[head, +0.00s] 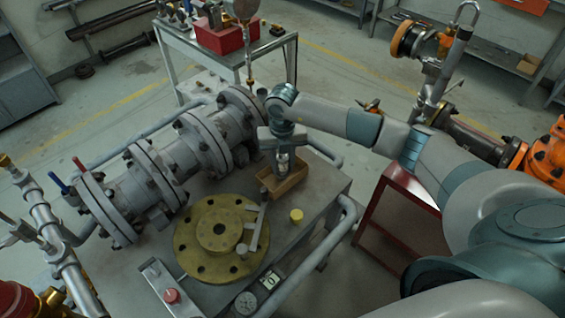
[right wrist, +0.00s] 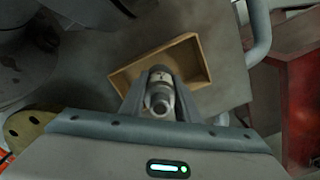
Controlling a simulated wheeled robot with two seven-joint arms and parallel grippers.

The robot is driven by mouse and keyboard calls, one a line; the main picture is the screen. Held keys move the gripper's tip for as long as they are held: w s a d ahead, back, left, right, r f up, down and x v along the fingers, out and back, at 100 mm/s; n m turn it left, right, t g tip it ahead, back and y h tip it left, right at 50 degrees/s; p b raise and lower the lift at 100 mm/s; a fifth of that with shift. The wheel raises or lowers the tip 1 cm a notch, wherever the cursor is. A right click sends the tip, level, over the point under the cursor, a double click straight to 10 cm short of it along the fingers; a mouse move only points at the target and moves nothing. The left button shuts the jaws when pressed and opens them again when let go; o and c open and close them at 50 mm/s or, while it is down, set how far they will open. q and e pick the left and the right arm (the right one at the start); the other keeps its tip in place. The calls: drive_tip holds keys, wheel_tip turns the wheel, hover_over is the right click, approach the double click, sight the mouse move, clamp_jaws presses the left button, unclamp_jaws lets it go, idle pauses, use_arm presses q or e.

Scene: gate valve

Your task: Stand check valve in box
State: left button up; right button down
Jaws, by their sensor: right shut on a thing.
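My right gripper (head: 283,153) points down over the small open wooden box (head: 268,192) on the grey bench. It is shut on the check valve (head: 283,166), a short metallic cylinder held roughly upright. In the right wrist view the valve (right wrist: 160,92) sits between the two fingers, with the box (right wrist: 203,57) behind it. The valve's lower end overlaps the box opening; I cannot tell whether it touches the box floor. My left gripper is not in view.
A yellow flange (head: 198,242) with a grey lever, a yellow cap (head: 296,215), a red-button box (head: 170,296) and a gauge (head: 245,303) are on the bench. A large grey pipe valve (head: 185,160) runs along its left side. A red stand (head: 385,222) is at right.

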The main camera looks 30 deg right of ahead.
drive_tip(key=shift+f, duration=0.2)
drive_tip(key=shift+f, duration=0.1)
drive_tip(key=c, duration=1.3)
unclamp_jaws()
drive_tip(key=shift+c, duration=0.2)
